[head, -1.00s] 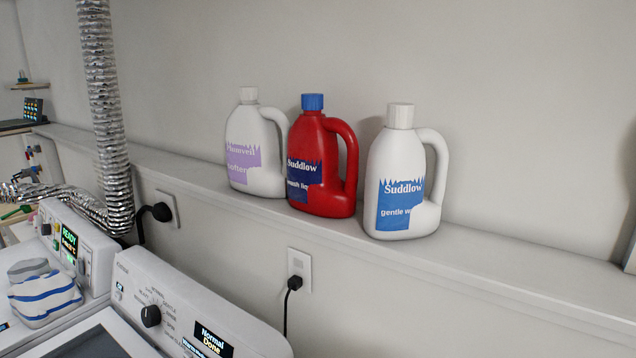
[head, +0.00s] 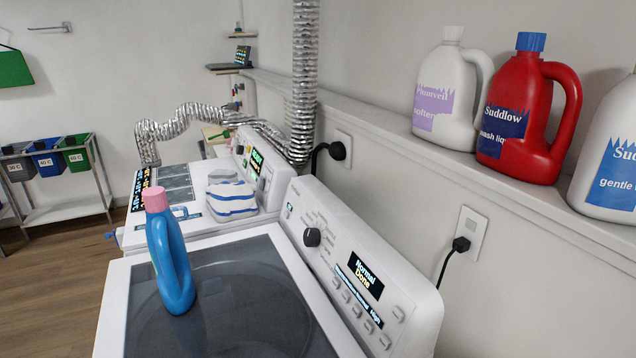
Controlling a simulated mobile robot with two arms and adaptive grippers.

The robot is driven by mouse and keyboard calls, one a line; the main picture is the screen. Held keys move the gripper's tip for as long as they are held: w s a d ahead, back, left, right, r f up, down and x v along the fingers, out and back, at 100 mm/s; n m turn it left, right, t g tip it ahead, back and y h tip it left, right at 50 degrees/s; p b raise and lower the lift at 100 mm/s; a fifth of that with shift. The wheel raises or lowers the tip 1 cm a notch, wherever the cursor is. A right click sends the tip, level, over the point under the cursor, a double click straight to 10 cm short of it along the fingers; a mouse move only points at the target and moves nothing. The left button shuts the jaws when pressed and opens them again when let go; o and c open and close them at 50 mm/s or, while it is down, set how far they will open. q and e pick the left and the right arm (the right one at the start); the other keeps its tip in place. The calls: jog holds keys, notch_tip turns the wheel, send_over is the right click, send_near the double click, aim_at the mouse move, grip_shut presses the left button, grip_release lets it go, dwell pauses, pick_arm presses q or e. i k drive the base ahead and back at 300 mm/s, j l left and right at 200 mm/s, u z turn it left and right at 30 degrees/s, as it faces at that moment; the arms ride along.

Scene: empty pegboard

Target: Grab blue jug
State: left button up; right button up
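A blue jug (head: 172,262) with a pink cap stands upright on the dark glass lid of the white washing machine (head: 113,304) in the head view. Its handle loop is on the upper part, below the cap. Nothing is touching it from above or the sides. Neither of my grippers shows in the head view.
A shelf ledge (head: 400,130) at right holds a white jug with a purple label (head: 450,90), a red jug (head: 525,115) and a white jug with a blue label (head: 610,160). Folded striped towels (head: 231,200) sit behind. Sorting bins (head: 48,162) stand at left.

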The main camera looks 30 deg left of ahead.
aim_at(167, 252)
jog(key=u, duration=1.85)
